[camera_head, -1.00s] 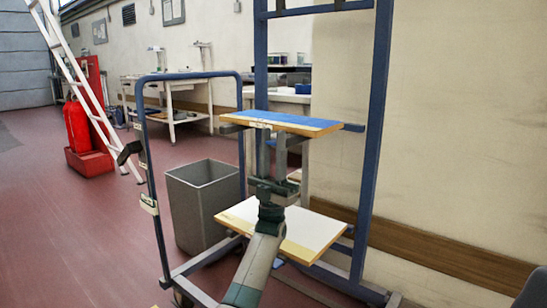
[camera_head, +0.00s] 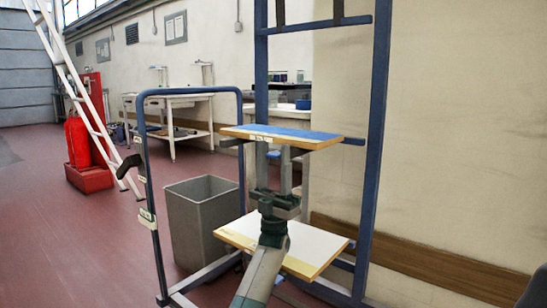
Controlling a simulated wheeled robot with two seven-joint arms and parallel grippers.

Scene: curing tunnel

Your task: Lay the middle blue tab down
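A blue-topped board (camera_head: 290,133) with a pale wooden edge and a small white label sits level on the blue rack, at mid height. It is the blue piece nearest to the task's tab; I see no separate tab clearly. My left gripper (camera_head: 274,150) points up from below, at the board's front edge. I cannot tell whether the fingertips touch the board. My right gripper is not in view.
The blue rack (camera_head: 376,130) stands against the wall. A lower board (camera_head: 290,240) with a white top lies behind my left arm. A grey bin (camera_head: 203,222) stands to the left, beside the rack's blue side rail (camera_head: 153,200). Red floor is free farther left.

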